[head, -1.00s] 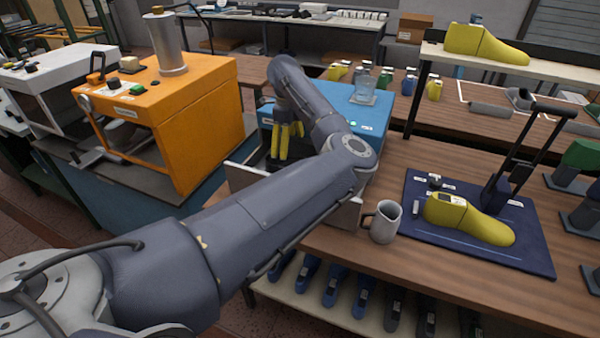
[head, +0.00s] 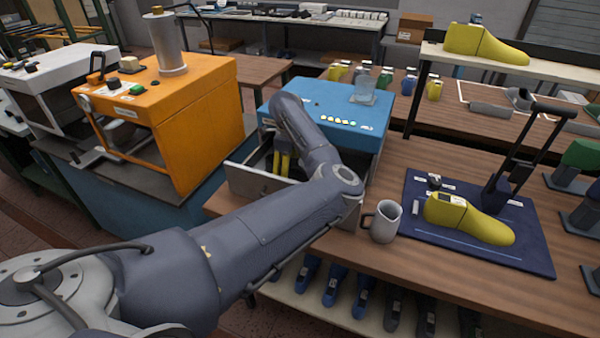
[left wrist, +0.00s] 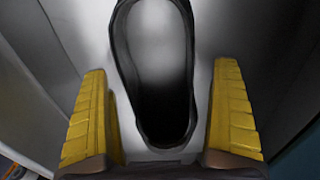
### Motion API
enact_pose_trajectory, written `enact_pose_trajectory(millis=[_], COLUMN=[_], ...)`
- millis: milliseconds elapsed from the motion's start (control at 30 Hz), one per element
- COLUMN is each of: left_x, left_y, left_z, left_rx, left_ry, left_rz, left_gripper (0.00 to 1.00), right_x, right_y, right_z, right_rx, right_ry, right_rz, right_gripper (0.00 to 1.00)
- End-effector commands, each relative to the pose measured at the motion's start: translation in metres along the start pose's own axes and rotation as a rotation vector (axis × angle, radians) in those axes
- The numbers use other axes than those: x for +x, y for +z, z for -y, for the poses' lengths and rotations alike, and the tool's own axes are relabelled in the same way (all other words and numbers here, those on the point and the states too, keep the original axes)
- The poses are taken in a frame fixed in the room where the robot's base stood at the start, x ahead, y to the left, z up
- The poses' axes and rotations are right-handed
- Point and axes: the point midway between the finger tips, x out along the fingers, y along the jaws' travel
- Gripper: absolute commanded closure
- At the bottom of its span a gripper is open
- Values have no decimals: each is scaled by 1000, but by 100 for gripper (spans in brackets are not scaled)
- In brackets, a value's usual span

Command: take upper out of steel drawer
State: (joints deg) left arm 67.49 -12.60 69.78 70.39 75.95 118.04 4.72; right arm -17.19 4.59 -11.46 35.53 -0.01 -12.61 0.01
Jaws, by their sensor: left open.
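The steel drawer (head: 262,182) stands pulled out at the front of the blue cabinet (head: 350,105). My left gripper (head: 283,165) reaches down into it, its yellow fingers partly hidden by the drawer's front and my arm. In the left wrist view the upper (left wrist: 150,80), a dark shoe shape with an open top, lies on the drawer's metal floor (left wrist: 215,25). The fingers of my left gripper (left wrist: 155,125) are open, one on each side of its near end, with gaps between. The upper is hidden in the head view. My right gripper is not seen.
A grey mug (head: 385,222) stands right of the drawer near the table edge. A yellow last (head: 468,220) lies on a dark blue mat (head: 530,245) farther right. An orange machine (head: 185,110) stands to the left.

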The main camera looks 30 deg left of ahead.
Motion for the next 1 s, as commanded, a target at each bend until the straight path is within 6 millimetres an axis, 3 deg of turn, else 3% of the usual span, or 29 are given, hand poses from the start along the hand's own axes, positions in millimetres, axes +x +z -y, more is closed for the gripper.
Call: enact_pose_trajectory(millis=[367,867,1000], left_x=[5,5,5], left_y=[0,0,0], left_z=[0,0,0], left_rx=[0,0,0], left_ry=[-1,-1,-1], left_rz=[0,0,0], left_gripper=[6,64,66], right_x=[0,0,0], right_y=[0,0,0], right_z=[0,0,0], right_rx=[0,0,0], right_ry=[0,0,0], right_rz=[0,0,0], right_gripper=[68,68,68])
